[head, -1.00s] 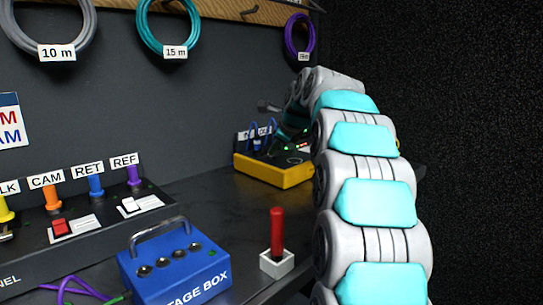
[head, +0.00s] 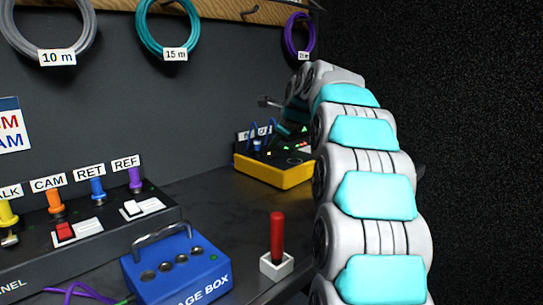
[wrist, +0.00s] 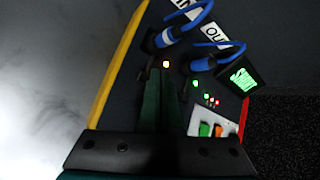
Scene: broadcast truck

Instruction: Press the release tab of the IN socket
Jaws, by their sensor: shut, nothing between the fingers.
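The yellow-edged box (head: 272,172) stands at the back of the bench in the head view. In the wrist view, its IN label (wrist: 181,3) is partly cut off at the top edge. A blue cable plug (wrist: 168,38) sits in the socket below that label. The release tab is not clear in the dark around the tips. I cannot tell whether they touch it. In the head view my arm hides much of the gripper.
In the head view, a red stick (head: 277,233) and blue stage box (head: 178,268) stand in front, with clear bench between.

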